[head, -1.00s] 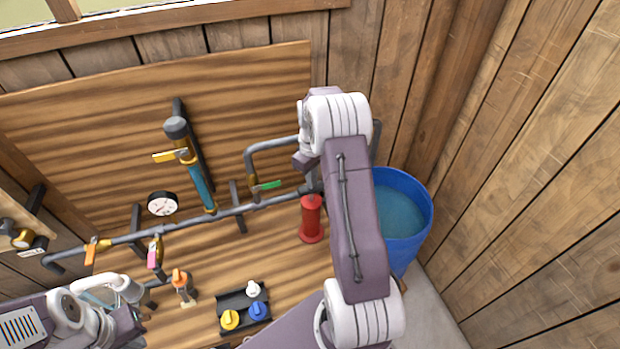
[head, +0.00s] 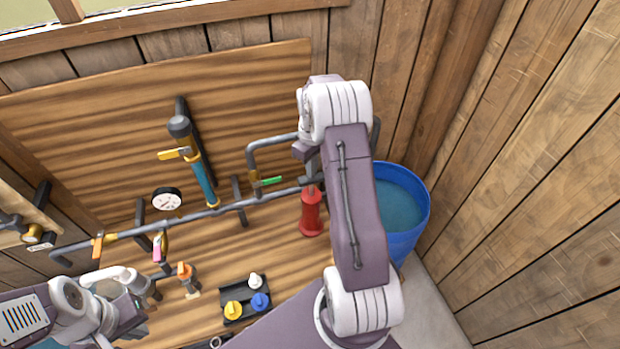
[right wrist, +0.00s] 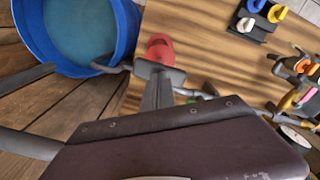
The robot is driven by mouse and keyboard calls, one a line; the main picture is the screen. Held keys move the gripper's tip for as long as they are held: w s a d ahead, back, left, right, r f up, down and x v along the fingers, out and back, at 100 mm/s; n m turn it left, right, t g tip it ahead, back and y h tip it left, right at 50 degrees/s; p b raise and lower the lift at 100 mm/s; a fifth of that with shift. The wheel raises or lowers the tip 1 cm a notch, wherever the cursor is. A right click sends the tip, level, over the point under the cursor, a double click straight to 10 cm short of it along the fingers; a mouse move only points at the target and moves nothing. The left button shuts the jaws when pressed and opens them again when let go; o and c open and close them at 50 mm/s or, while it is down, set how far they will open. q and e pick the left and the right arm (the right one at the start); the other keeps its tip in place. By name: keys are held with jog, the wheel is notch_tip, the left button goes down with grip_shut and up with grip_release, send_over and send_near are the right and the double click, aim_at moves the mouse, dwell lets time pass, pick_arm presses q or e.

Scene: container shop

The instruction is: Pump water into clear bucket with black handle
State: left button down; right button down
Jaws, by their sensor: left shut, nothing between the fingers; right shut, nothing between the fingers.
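A pipe line (head: 215,212) runs across the wooden board, with a gauge, valves and a red pump-like cylinder (head: 311,215) at its right end. My right gripper (head: 312,172) is shut and empty just above the red cylinder. In the right wrist view, the shut right gripper (right wrist: 158,75) lies right beside the red cylinder (right wrist: 160,48); I cannot tell whether they touch. My left gripper (head: 128,312) is shut at the lower left, its fingers mostly hidden by my arm. A pale bluish clear patch beside it may be the clear bucket; no black handle can be made out.
A blue bucket (head: 428,215) with water stands right of my right arm, near the plank wall. A dark tray (head: 233,290) holds yellow, blue and white knobs. A yellow-handled valve (head: 175,153), a green-handled valve (head: 270,181) and an orange valve (head: 184,272) stand on the pipework.

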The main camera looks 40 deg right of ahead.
aim_at(311, 181)
jog(key=shift+f+b, duration=1.65)
jog(key=shift+f, duration=1.25)
notch_tip(311, 181, up, 7)
jog(key=p, duration=0.5)
jog(key=shift+f+p, duration=0.2)
jog(key=shift+p, duration=0.1)
jog(key=shift+f, duration=0.15)
jog(key=shift+f, duration=0.1)
jog(key=shift+f+b, duration=2.1)
jog(key=shift+f, duration=0.8)
notch_tip(311, 181, up, 6)
jog(key=p, duration=0.5)
jog(key=shift+w, duration=0.1)
